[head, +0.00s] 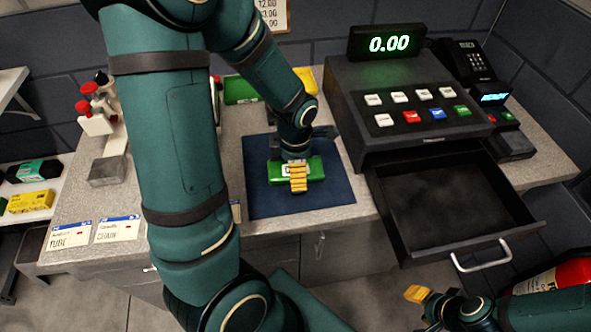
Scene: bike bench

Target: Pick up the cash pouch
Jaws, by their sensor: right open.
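A small green item with a white label, which looks like the cash pouch (316,170), lies on the dark blue mat (262,201) on the counter. My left gripper (297,174) is right at it, pointing down from above. A yellow ribbed finger pad shows across the front middle of the pouch. The other finger is mostly hidden, so I cannot tell whether the jaws are closed on it. My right gripper (428,303) is at the bottom right, open and away from the pouch, in front of the drawer. One yellow fingertip shows there.
The till (410,95) stands right of the mat, with its empty drawer (445,205) pulled out. A card terminal (495,105) and phone (466,62) are behind. A green bin (240,90) is at the back. Price cards (120,229) lie front left. A red cylinder (568,275) is lower right.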

